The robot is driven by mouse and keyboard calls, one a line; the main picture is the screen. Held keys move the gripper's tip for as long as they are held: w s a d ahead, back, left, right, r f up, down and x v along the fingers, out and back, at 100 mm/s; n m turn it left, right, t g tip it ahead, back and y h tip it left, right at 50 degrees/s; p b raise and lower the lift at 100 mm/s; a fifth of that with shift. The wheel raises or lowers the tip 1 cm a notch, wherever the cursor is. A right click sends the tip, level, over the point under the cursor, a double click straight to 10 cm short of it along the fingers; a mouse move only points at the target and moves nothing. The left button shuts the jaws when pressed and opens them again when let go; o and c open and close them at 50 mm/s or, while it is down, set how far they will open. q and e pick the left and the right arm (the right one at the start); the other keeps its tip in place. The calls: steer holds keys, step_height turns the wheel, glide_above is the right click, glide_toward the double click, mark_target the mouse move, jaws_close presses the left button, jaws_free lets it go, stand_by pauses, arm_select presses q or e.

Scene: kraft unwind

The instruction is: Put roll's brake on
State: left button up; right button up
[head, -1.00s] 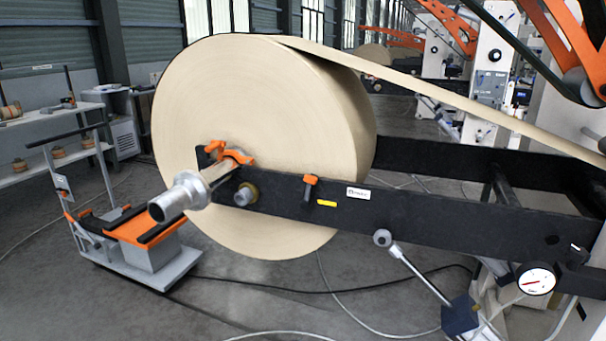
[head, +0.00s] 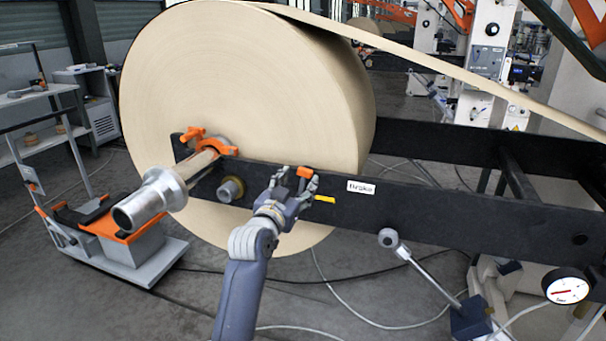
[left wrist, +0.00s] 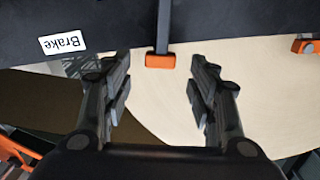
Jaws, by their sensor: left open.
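The big tan paper roll (head: 230,110) hangs on a metal shaft (head: 150,200) carried by the black side beam (head: 440,206). An orange-tipped lever (head: 305,172) sits on the beam beside a white "Brake" label (head: 361,187). My left gripper (head: 296,181) is at the beam around this lever's height, partly covering it. In the left wrist view, the fingers of my left gripper (left wrist: 160,88) are open, and the lever's orange end (left wrist: 160,61) lies just beyond the gap between them, roughly centred. Contact is not visible. My right gripper is out of view.
An orange clamp (head: 208,142) holds the shaft at the beam's end. A ball-knobbed lever (head: 388,238) on a blue block and a pressure gauge (head: 567,290) stand at lower right. An orange and grey cart (head: 135,248) is at left. Cables cross the floor.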

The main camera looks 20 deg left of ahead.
mark_target(304, 174)
arm_select(q)
steer(key=w, duration=0.3)
steer(key=shift+w, duration=0.65)
steer(key=shift+w+f, duration=0.1)
steer(key=shift+w, duration=0.2)
jaws_close()
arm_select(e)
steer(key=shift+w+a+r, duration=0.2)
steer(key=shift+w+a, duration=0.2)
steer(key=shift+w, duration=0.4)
